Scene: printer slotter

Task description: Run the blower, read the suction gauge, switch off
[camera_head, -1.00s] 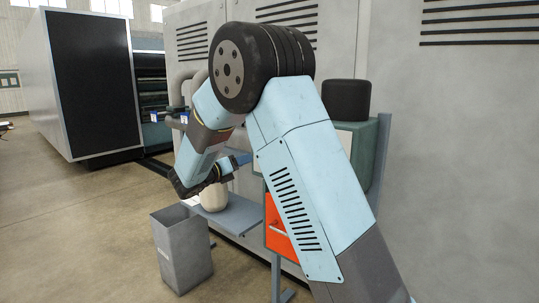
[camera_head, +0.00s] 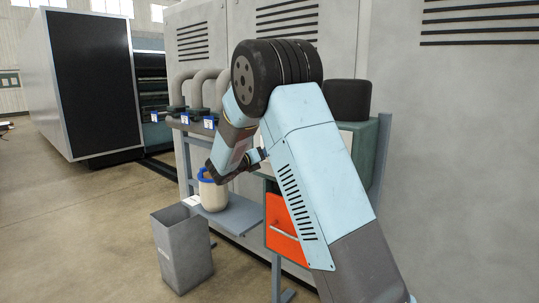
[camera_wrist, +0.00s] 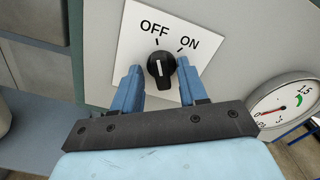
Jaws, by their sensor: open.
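In the wrist view a black rotary knob (camera_wrist: 161,70) sits on a white plate (camera_wrist: 128,40) marked OFF and ON. Its white line points up, toward the OFF mark. My gripper (camera_wrist: 160,76) is open, with one blue finger on each side of the knob. I cannot tell whether the fingers touch it. The round suction gauge (camera_wrist: 285,108) is partly in view at the right. Its red needle points to the lower left, near the 0 end, away from the green arc below 1.5. In the head view my arm hides the knob and gauge.
In the head view a cream jar with a blue rim (camera_head: 213,193) stands on a grey shelf (camera_head: 240,214). A grey bin (camera_head: 181,248) stands on the floor before it. Several curved pipes (camera_head: 205,78) rise behind small blue-and-white tags.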

